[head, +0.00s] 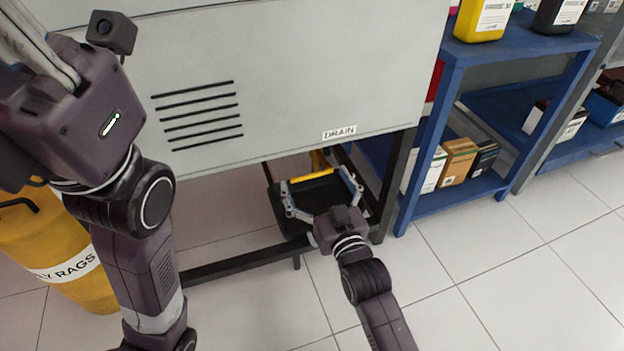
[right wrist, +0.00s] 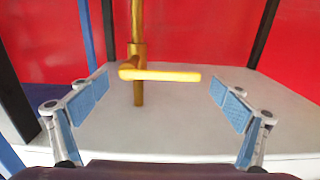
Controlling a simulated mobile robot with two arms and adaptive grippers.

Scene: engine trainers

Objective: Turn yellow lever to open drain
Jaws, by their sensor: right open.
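The yellow lever (head: 312,176) is a straight horizontal bar under the grey cabinet, below the DRAIN label (head: 340,132). In the right wrist view the lever (right wrist: 168,75) joins an upright brass-coloured pipe (right wrist: 138,50) near its left end and points right. My right gripper (head: 316,181) is open around the lever's area. In the right wrist view its blue-padded fingers (right wrist: 160,95) stand left and right of the lever, with visible gaps and no contact. My left gripper (head: 70,110) is raised at the upper left; its fingers are cut off by the frame.
The grey cabinet (head: 270,75) overhangs the drain, on a dark frame (head: 240,260). A black tray (head: 312,196) lies beneath the lever. A blue shelf (head: 440,205) with boxes stands close on the right. A yellow rag bin (head: 65,250) is at the left. The tiled floor in front is clear.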

